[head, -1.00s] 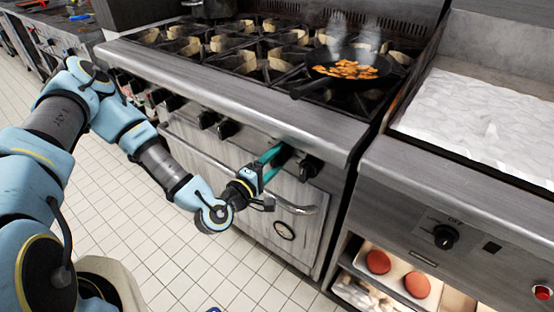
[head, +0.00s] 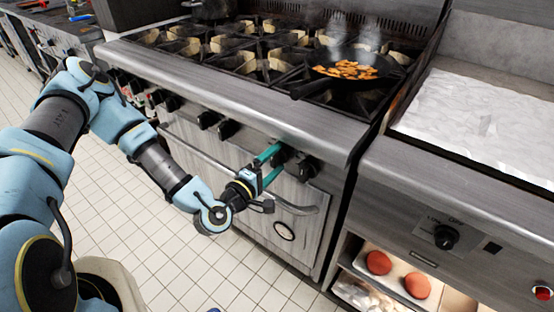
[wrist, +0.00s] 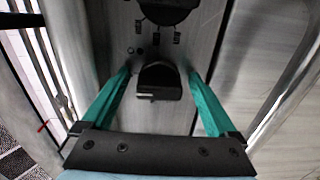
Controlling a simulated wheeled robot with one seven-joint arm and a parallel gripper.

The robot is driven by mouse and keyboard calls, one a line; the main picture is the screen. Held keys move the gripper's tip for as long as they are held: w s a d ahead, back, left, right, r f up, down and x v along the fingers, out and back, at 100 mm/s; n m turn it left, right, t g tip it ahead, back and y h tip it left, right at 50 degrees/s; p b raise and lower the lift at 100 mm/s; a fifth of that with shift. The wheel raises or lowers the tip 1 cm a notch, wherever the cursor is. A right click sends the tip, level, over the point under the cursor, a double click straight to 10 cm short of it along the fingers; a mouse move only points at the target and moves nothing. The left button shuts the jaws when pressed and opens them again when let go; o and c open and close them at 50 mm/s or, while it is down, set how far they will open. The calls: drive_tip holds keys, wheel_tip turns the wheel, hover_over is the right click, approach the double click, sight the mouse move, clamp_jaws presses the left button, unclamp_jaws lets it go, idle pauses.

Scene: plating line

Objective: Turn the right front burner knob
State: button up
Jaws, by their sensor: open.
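My gripper (head: 278,157) is open at the stove's front panel, on the right part of the knob row. Its two teal fingers stand on either side of the black knob (head: 281,155) second from the right. In the wrist view this knob (wrist: 160,82) sits between the open fingers (wrist: 160,80), with a gap on each side. The rightmost black knob (head: 308,168) is just beyond, and it shows at the top of the wrist view (wrist: 168,10). The frames do not show which burner each knob serves.
The oven handle (head: 300,210) runs below the knobs, close under my gripper. A black pan (head: 310,88) of steaming food is on the right burners. More knobs (head: 227,129) lie to the left. A griddle unit (head: 470,205) adjoins at right.

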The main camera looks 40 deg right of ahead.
drive_tip(key=b+v, duration=0.2)
drive_tip(key=v, duration=0.8)
drive_tip(key=shift+a+b, duration=0.3)
drive_tip(key=shift+b, duration=0.1)
drive_tip(key=w+a+f+m+g+y+p, duration=0.1)
drive_tip(key=w+a+f+m+g+y, duration=0.15)
drive_tip(key=w+a+m+y, duration=0.8)
drive_tip(key=w+a+r+n+y+p, duration=0.1)
drive_tip(key=a+r+n+y, duration=0.5)
drive_tip(key=a+r, duration=1.2)
drive_tip(key=a, duration=0.3)
drive_tip(key=shift+w+a+y+p, duration=0.2)
drive_tip(key=shift+a+y+p, duration=0.05)
drive_tip(key=shift+y+p, duration=0.1)
